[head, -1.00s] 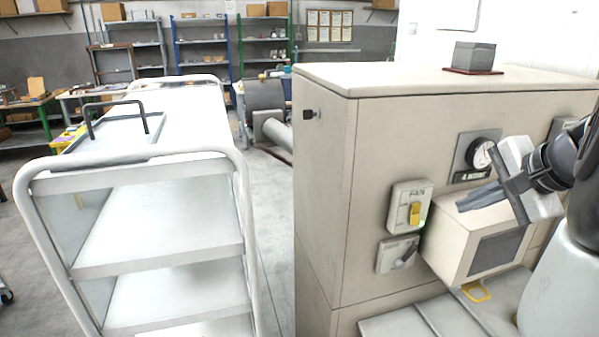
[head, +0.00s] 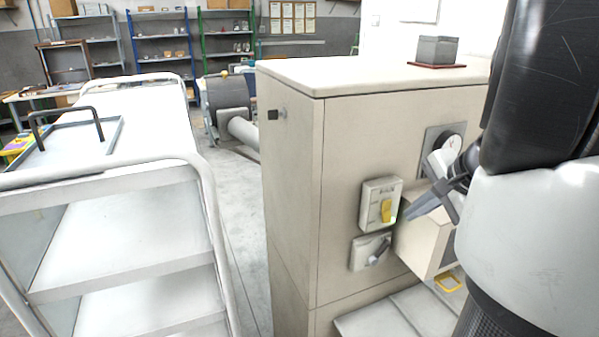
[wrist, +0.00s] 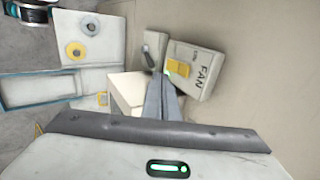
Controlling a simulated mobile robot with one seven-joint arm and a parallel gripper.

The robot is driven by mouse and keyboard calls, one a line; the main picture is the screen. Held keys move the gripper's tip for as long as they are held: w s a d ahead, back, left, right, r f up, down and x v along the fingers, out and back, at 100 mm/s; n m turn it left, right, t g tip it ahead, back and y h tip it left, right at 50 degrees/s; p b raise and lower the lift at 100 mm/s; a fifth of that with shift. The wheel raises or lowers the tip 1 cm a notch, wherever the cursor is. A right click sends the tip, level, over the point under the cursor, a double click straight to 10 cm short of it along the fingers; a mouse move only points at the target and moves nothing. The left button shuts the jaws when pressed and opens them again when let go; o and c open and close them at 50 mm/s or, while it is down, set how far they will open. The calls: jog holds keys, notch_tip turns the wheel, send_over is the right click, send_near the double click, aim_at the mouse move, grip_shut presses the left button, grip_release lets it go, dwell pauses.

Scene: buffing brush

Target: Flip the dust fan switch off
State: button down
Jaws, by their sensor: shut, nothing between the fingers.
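The dust fan switch is a pale box (head: 370,203) marked FAN on the front of the beige cabinet, with a yellow toggle (head: 387,210). In the wrist view the box (wrist: 204,72) and its toggle (wrist: 180,69) show just right of my fingertips. My gripper (wrist: 162,80) also shows shut in the wrist view. I cannot tell whether the fingertips touch the toggle.
A second box with a grey lever (head: 375,254) sits below the switch. A beige housing (head: 424,238) juts out close under my gripper.

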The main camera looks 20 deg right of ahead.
aim_at(388, 211)
jog(key=w+f, duration=0.2)
jog(key=w, duration=0.1)
jog(key=w+f, duration=0.1)
jog(key=w, duration=0.1)
jog(key=shift+w+a+f, duration=0.15)
jog(key=shift+a+f, duration=0.05)
jog(key=shift+f, duration=0.2)
jog(key=f+b, duration=0.1)
jog(key=b, duration=0.2)
jog(key=shift+w+f+t+b, duration=0.1)
jog(key=shift+f+t+b, duration=0.1)
jog(key=shift+t+b, duration=0.1)
jog(key=shift+r+p, duration=0.35)
jog(key=shift+r, duration=0.25)
jog(key=shift+w+r+p, duration=0.1)
jog(key=shift+r+p, duration=0.45)
jog(key=shift+r, duration=0.25)
